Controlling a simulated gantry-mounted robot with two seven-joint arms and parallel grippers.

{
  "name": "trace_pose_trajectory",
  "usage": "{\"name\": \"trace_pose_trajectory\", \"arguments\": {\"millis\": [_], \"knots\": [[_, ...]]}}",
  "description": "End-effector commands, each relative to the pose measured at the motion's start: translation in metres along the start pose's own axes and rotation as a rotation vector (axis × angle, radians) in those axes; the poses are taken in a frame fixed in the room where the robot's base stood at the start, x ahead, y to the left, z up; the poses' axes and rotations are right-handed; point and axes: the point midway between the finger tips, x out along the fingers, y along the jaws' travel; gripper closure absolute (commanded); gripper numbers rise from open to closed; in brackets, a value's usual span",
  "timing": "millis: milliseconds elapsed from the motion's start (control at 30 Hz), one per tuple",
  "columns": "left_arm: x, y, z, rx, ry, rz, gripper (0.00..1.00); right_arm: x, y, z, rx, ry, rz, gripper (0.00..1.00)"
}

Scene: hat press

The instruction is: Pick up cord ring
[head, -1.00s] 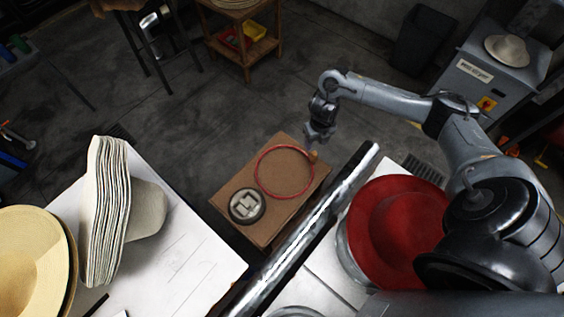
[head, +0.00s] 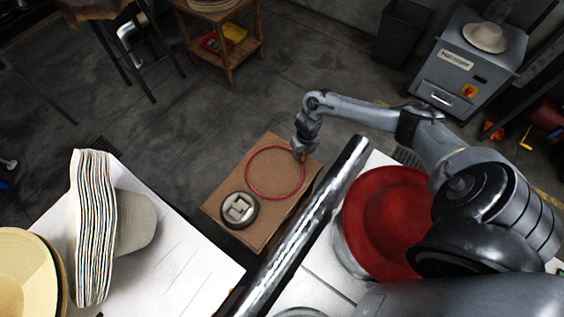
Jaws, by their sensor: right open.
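The cord ring (head: 249,184) is a thin red loop lying on a small brown board-topped stand (head: 232,233) in the middle of the head view. My right gripper (head: 299,156) is over the upper right edge of the ring, pointing down. It is open, and its fingertips are small here; I cannot tell whether they touch the cord. A small orange-brown piece shows at the ring's edge by the fingertips. My left gripper is not in view.
A round metal disc (head: 239,210) sits beside the ring on the stand. A shiny metal bar (head: 310,222) runs along the stand's right side. A red hat (head: 385,225) lies right of it. Stacked felt hats (head: 92,225) stand on the white table (head: 185,262) at left.

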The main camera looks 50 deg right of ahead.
Motion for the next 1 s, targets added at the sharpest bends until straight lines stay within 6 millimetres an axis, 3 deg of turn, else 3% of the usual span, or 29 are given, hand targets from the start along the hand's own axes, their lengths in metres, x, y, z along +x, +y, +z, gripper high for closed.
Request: {"name": "trace_pose_trajectory", "arguments": {"millis": [367,700,1000], "knots": [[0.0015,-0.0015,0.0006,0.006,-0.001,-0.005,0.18,0.0098,-0.0001,-0.0003,-0.001,0.0,-0.001,0.47],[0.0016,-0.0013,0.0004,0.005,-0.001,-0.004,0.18,0.0096,-0.0002,-0.0003,-0.001,0.0,-0.001,0.99],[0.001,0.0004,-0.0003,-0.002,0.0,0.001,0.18,0.0075,-0.0002,0.0001,-0.001,-0.001,-0.001,1.0]]}}
